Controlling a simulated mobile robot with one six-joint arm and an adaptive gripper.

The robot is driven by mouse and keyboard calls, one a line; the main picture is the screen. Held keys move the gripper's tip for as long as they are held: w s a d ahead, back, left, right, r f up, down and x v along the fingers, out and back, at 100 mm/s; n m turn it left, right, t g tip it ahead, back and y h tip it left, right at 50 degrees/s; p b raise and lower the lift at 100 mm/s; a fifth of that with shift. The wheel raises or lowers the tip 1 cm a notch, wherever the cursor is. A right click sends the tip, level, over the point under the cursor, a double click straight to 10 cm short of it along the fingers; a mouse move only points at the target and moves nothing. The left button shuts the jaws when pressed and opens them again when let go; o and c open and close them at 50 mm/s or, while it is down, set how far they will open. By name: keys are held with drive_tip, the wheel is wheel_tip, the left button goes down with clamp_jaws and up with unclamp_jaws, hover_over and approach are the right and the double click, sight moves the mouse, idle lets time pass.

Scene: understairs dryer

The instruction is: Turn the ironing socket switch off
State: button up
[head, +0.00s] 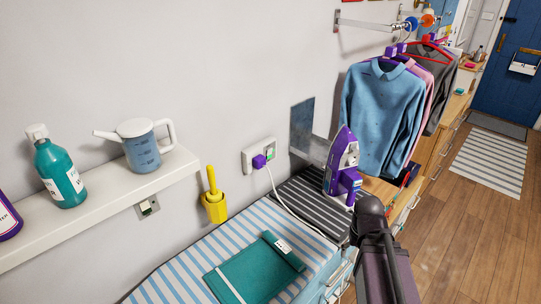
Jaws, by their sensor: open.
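A white wall socket (248,156) is on the grey wall above the far end of the striped ironing surface. A purple plug (260,161) sits in it. A small switch with a green mark (270,153) shows at its right side; its exact position is too small to read. A white cord (279,194) runs from the plug down over the striped surface. A purple and white iron (343,168) stands upright on the dark striped mat to the right. My dark arm shows at the lower right, apart from the socket; my gripper is out of view.
A yellow holder (214,205) stands left of the socket. A second wall switch (148,207) is under the white shelf (95,215), which carries bottles and a watering can (140,146). Shirts (382,115) hang at right. A folded teal cloth (252,272) lies in front.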

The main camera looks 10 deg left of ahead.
drive_tip(key=shift+w+a, duration=0.1)
drive_tip(key=c, duration=0.7)
drive_tip(key=shift+w+a+r, duration=0.1)
drive_tip(key=shift+w+r, duration=0.1)
clamp_jaws()
drive_tip(key=w+a+r+m+t+y+p, duration=0.3)
drive_tip(key=w+a+r+m+p, duration=0.3)
drive_tip(key=w+a+r+m, duration=0.3)
drive_tip(key=w+a+r+m+t+y+p, duration=0.3)
drive_tip(key=w+a+r+m+y+p, duration=0.2)
drive_tip(key=w+a+r+m, duration=0.4)
drive_tip(key=shift+w+r+m+p, duration=0.5)
drive_tip(key=shift+w+m, duration=1.45)
drive_tip(key=shift+m, duration=1.75)
drive_tip(key=shift+f, duration=0.1)
